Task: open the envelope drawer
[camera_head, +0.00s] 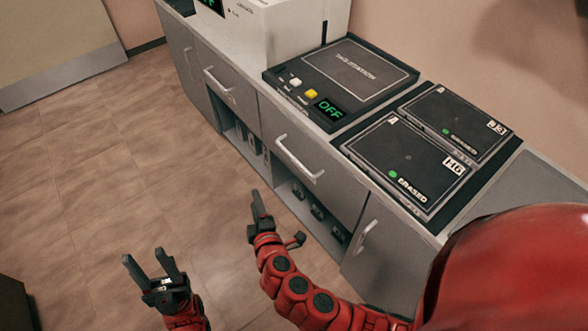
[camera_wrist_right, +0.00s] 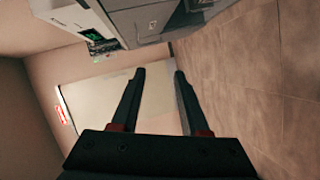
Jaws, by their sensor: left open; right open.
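A grey counter unit has a wide drawer (camera_head: 315,178) with a bar handle (camera_head: 298,160) and a second drawer (camera_head: 230,90) further back with its own handle (camera_head: 218,82). Both look shut. No label that I can read tells which is the envelope drawer. My right gripper (camera_head: 258,205) is open and empty, in front of the unit and apart from the near drawer's handle. Its spread fingers show in the right wrist view (camera_wrist_right: 160,76), with nothing between them. My left gripper (camera_head: 153,264) is open and empty over the floor, further left.
Open shelves (camera_head: 318,212) below the drawers hold small dark items. A cupboard door (camera_head: 375,255) is at right. The floor (camera_head: 90,170) at left is clear.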

